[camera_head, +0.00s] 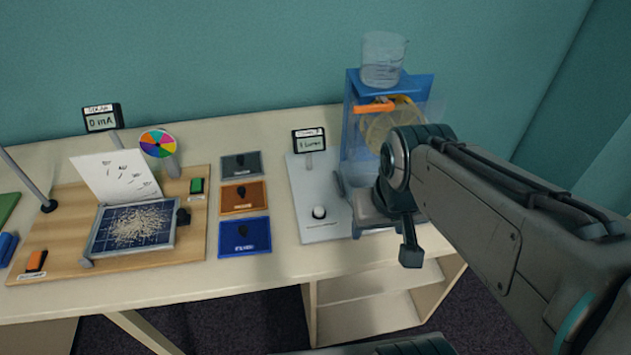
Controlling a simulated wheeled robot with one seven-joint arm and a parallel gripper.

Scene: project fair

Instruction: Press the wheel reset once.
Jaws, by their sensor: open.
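The water wheel stand has a blue frame (353,110) with a yellow wheel (380,128) behind a clear panel. A small display (309,142) at the board's back shows a number and a word, too small to read surely. My gripper (376,216) is open, right of the button and apart from it. My arm hides part of the stand.
A clear beaker (383,60) tops the stand. Left of the board lie grey (241,162), orange (232,197) and blue (231,237) cards. Further left, a wooden board (195,225) bears a solar panel (105,238), a white sheet, a colour disc and a "0 mA" meter (101,119).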

